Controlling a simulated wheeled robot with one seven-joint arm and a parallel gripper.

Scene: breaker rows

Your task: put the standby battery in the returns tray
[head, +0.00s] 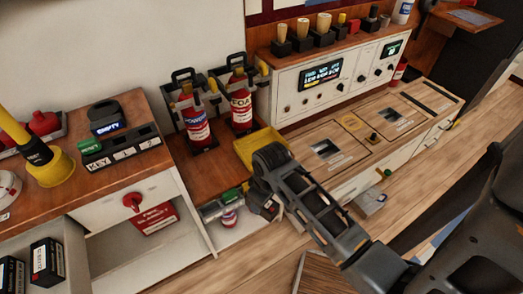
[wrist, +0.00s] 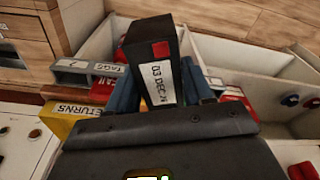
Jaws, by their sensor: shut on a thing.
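My gripper (wrist: 156,95) is shut on a black battery (wrist: 150,45), held between blue finger pads. The battery has a red square and a white label that reads about "03 DEC"; no word "standby" is readable. In the head view my gripper (head: 266,198) is low in front of the counter, and the battery is mostly hidden there. The yellow returns tray (head: 246,150) sits on the wooden counter just behind my arm. In the wrist view the tray (wrist: 62,122) is to the left of the gripper, partly covered by it. The battery is apart from the tray.
Two red extinguishers (head: 241,103) stand behind the tray. A white control panel (head: 330,80) rises at right. A grey box marked TAGS (wrist: 85,68) is beside the tray. A charger reading EMPTY (head: 106,117) and a yellow plunger-like item (head: 52,168) stand on the left counter.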

